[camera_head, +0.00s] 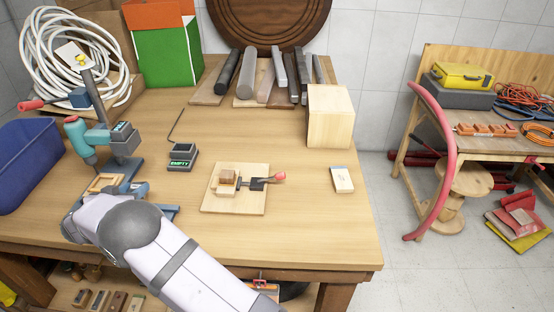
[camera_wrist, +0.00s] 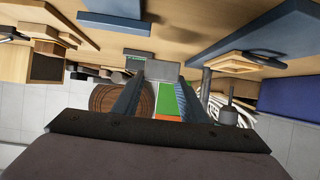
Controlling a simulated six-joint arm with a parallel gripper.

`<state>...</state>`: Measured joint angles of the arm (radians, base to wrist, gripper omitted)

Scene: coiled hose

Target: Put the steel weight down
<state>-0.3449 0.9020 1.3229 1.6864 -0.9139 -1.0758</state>
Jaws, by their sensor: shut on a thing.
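In the wrist view, which looks upside down, the two long dark fingers of my gripper (camera_wrist: 160,77) reach forward. They are shut on a small grey block between their tips, which I take to be the steel weight (camera_wrist: 165,70). The weight appears held above the wooden bench. In the head view my arm covers the gripper and the weight, at the bench's front left. The gap between the weight and the surface below cannot be judged.
A small device reading EMPTY (camera_head: 181,155) stands mid-bench. The drill press (camera_head: 110,135) is left of it. A board with a red-handled clamp (camera_head: 235,188) lies right. A wooden block (camera_head: 330,116) and metal bars (camera_head: 262,78) are behind.

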